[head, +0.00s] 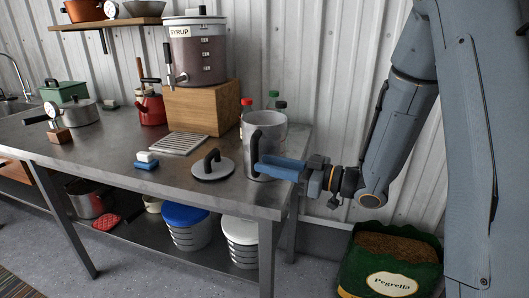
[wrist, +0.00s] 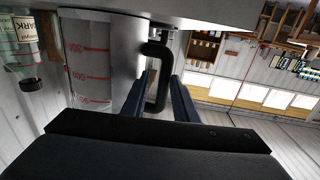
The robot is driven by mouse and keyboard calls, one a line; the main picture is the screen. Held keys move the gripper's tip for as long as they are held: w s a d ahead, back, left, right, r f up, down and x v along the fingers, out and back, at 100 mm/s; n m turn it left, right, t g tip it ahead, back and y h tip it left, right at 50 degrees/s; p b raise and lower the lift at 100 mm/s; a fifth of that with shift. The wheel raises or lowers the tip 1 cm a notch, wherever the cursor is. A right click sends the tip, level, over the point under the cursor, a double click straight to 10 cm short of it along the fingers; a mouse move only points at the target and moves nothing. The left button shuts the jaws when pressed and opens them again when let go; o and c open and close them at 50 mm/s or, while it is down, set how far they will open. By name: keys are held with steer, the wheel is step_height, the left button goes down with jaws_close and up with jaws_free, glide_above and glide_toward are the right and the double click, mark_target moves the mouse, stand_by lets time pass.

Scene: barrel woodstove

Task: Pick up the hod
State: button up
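The hod appears to be the tall grey metal can (head: 276,135) standing upright near the right end of the steel table. It has a black handle (head: 254,152) on its side. The wrist view shows the can (wrist: 95,60) close up, tilted in the picture, with red marks on its wall and the black handle (wrist: 164,80). My gripper (head: 265,165) reaches in from the right at the handle. In the wrist view my gripper's fingers (wrist: 160,98) are apart, one on each side of the handle, with a gap visible on its left.
A round lid with a black grip (head: 212,168) lies just left of the can. Bottles with red and green caps (head: 273,98) stand behind it. A syrup dispenser (head: 197,52) sits on a wooden box (head: 205,107). A pellet bag (head: 392,262) stands on the floor at right.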

steer(key=x, duration=0.2)
steer(key=p+x, duration=0.1)
steer(key=x, duration=0.1)
steer(key=s+x, duration=0.1)
steer(key=x, duration=0.1)
steer(key=shift+w+a+r+p, duration=0.1)
steer(key=shift+a+p, duration=0.1)
steer(key=shift+a, duration=0.1)
steer(key=shift+a+r+p, duration=0.1)
steer(key=shift+a+p, duration=0.05)
steer(key=shift+a, duration=0.2)
steer(key=shift+w+a, duration=0.25)
steer(key=shift+a, duration=0.05)
jaws_close()
